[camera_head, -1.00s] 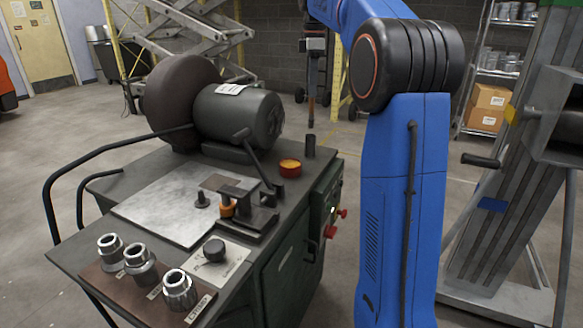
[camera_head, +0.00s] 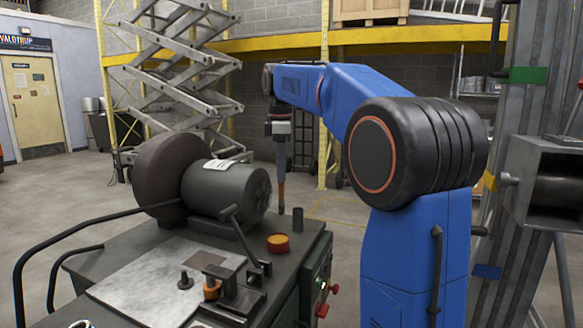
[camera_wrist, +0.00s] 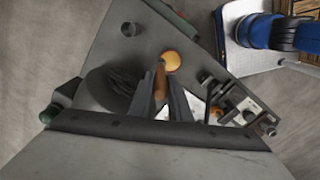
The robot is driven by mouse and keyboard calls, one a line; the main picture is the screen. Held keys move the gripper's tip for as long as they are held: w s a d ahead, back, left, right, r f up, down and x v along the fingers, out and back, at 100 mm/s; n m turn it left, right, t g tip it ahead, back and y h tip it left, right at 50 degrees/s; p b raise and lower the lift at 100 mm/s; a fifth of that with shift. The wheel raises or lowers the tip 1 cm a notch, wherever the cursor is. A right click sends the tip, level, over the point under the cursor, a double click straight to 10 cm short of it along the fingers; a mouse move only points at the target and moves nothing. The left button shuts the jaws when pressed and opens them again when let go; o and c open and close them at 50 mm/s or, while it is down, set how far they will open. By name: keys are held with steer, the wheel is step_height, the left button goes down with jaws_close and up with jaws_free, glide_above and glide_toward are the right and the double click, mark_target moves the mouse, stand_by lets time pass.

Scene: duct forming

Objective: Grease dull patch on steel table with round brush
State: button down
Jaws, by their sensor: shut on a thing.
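The steel table's pale plate (camera_head: 145,290) lies on the green-grey bench in the head view. A brownish square dull patch (camera_head: 200,258) shows on it, partly behind a small clamp. My gripper (camera_head: 281,172) hangs beyond the bench's back edge, shut on the brush (camera_head: 281,192), which points down. The brush's orange-brown handle (camera_wrist: 160,82) shows between my fingers (camera_wrist: 160,103) in the wrist view; its bristles are not clear. An open orange-red tin (camera_head: 278,244) stands on the bench, also seen in the wrist view (camera_wrist: 172,60).
A dark cup (camera_head: 298,219) stands behind the tin. A grey motor (camera_head: 226,190) with a large wheel (camera_head: 165,165) rises left of my gripper. A clamp (camera_head: 240,295) and post (camera_head: 185,281) stand on the plate. A metal frame (camera_head: 510,220) stands at right.

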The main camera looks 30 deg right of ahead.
step_height(320, 180, down, 6)
steer(key=s+a, duration=0.2)
steer(key=shift+a+f, duration=0.15)
stand_by(0.5)
steer(key=shift+f, duration=0.6)
stand_by(2.2)
step_height(320, 180, up, 7)
stand_by(1.0)
stand_by(0.5)
